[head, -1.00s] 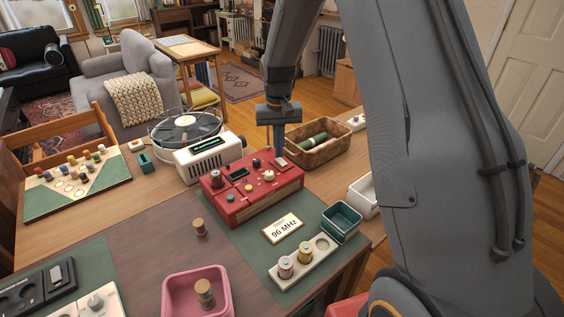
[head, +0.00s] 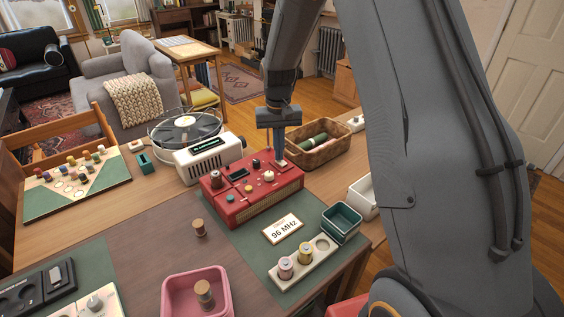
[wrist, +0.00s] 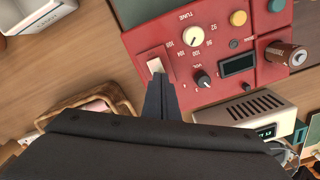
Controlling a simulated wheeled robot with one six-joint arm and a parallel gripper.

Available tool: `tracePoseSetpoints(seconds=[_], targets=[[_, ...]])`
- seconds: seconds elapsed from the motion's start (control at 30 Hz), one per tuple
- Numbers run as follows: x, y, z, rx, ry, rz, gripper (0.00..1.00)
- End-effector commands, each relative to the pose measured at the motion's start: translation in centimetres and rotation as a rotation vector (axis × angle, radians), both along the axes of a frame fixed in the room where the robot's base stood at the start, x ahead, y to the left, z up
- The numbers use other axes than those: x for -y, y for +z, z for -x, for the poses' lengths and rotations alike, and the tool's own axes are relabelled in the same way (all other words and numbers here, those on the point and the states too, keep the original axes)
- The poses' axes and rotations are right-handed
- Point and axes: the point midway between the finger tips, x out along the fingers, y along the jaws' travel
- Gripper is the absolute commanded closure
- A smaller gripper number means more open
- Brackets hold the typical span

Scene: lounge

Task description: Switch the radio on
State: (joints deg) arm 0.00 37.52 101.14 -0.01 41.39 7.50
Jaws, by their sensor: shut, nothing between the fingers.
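The red radio (head: 245,205) stands on the table, with knobs, buttons and a dark display on its top. In the wrist view, the radio (wrist: 215,90) shows a tuning dial (wrist: 193,38), a volume knob (wrist: 202,78), a blank-looking display (wrist: 238,65) and a pale rocker switch (wrist: 155,65) at its left end. My gripper (head: 280,160) is shut and empty, pointing down at the radio's right rear corner. In the wrist view, my fingertips (wrist: 157,76) are at the switch's near end and hide part of it. I cannot tell if they touch or press it.
A wicker basket (head: 337,153) is close to the right of the radio. A white device (head: 186,166) stands behind left. A card reading 96 MHz (head: 283,229) and a tray with batteries (head: 274,277) lie in front. A green bin (head: 342,234) stands front right.

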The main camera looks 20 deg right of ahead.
Motion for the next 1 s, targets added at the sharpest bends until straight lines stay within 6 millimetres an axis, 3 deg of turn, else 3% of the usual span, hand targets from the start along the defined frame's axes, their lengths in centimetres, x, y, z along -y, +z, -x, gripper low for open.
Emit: tracePoseSetpoints(seconds=[0.8,1.0], targets=[[0.0,6.1,0.0,0.002,0.0,0.0,1.0],[0.0,6.8,0.0,0.001,0.0,0.0,1.0]])
